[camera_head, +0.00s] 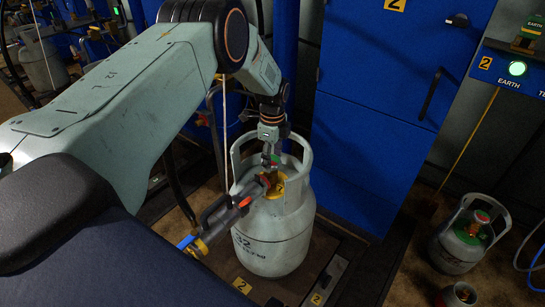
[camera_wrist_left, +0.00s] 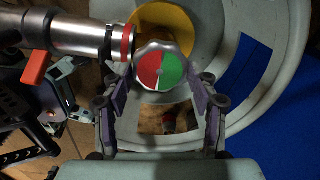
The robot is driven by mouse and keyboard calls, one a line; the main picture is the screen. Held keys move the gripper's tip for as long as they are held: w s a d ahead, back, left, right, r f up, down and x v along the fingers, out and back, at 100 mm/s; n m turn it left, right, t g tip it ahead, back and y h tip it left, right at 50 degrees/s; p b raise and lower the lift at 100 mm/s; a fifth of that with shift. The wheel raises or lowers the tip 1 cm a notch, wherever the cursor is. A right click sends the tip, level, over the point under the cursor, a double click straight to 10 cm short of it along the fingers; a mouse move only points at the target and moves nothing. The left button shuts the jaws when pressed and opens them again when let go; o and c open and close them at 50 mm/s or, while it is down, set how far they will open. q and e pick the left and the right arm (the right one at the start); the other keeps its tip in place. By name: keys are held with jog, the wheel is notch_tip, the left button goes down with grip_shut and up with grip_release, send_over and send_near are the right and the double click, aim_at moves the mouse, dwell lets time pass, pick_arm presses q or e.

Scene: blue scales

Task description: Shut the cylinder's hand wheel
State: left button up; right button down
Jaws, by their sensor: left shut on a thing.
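A grey gas cylinder (camera_head: 272,236) stands upright on a scale platform at the centre of the head view. Its hand wheel (camera_wrist_left: 161,73) has a red and green face with a silver rim in the left wrist view. My left gripper (camera_wrist_left: 161,82) is above the cylinder, its two purple-padded fingers closed on either side of the wheel. In the head view the left gripper (camera_head: 270,150) comes down from above inside the cylinder's collar and partly hides the wheel. A filling coupling (camera_head: 225,208) with a red lever is attached beside the valve. My right gripper is not in view.
A blue cabinet (camera_head: 375,120) stands close behind the cylinder. A smaller cylinder (camera_head: 462,240) stands on the floor at right. Another cylinder (camera_head: 43,60) stands at far left. A panel with a lit green button (camera_head: 517,68) is at upper right. Floor between the cylinders is mostly free.

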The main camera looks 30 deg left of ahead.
aim_at(273, 160)
pick_arm(q)
jog(key=shift+w+d, duration=0.1)
dwell(0.4)
jog(key=o, duration=1.2)
jog(key=shift+c, duration=0.2)
notch_tip(273, 160, up, 12)
jog(key=shift+f, duration=0.1)
notch_tip(273, 160, down, 12)
dwell(0.4)
